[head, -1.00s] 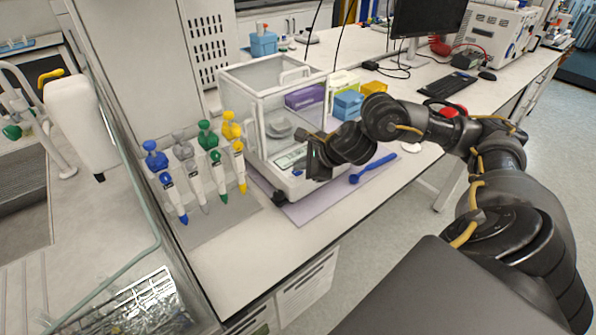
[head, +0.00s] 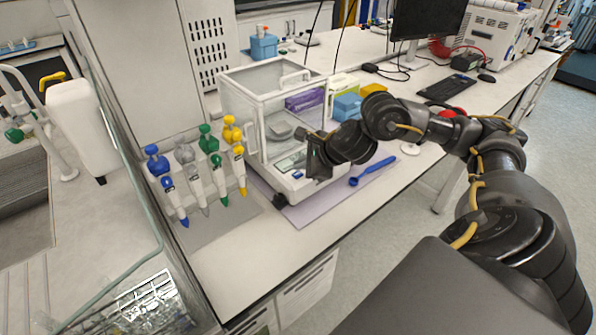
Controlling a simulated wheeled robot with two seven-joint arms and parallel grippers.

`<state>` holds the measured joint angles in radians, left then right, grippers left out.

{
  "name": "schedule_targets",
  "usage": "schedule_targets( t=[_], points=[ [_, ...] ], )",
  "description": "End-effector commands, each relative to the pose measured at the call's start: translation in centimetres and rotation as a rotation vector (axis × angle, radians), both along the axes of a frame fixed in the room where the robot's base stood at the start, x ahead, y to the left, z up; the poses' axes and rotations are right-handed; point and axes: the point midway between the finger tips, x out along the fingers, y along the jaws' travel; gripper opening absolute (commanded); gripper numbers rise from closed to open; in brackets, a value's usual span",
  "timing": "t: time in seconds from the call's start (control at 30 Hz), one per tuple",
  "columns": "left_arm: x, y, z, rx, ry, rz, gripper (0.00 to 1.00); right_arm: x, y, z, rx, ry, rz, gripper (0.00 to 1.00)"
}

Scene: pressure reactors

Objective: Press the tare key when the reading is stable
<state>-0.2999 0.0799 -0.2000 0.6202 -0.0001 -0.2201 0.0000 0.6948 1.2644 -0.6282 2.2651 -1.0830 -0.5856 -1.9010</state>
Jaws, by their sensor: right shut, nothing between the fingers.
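The analytical balance (head: 271,88) stands on a purple mat with its glass draft shield around a grey weighing pan (head: 279,131). Its front panel with the display (head: 291,165) faces the near edge of the bench; the reading is too small to make out. My right gripper (head: 312,172) is shut and empty, right at the right part of the front panel. It hides that part, so the tare key cannot be made out, and I cannot tell whether the fingertips touch the panel. My left gripper is not in view.
Several pipettes (head: 196,178) on a stand are left of the balance. A blue spoon (head: 372,171) lies on the purple mat (head: 318,208) at right. Blue and yellow boxes (head: 347,106) stand behind my right forearm. The front bench strip is clear.

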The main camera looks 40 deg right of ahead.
Motion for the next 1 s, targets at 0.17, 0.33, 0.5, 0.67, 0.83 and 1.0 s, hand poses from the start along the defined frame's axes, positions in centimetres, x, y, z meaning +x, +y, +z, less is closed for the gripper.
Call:
schedule_targets(
  t=[0.17,0.33,0.5,0.67,0.83,1.0],
  points=[
    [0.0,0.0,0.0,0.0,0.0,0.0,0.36,0.0,0.0,0.0,0.0,0.0,0.0,0.0],
    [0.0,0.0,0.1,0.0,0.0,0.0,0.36,0.0,0.0,0.2,0.0,0.0,0.0,0.0],
    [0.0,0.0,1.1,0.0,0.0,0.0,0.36,0.0,0.0,1.3,-0.001,0.0,0.001,0.0],
    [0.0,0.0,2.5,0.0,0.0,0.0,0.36,0.0,0.0,3.0,0.0,0.0,0.0,0.0],
    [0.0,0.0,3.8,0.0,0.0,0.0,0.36,0.0,0.0,4.6,0.0,-0.001,-0.001,0.0],
    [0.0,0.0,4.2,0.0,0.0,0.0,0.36,0.0,0.0,5.2,-0.001,0.0,0.001,0.0]
  ],
)
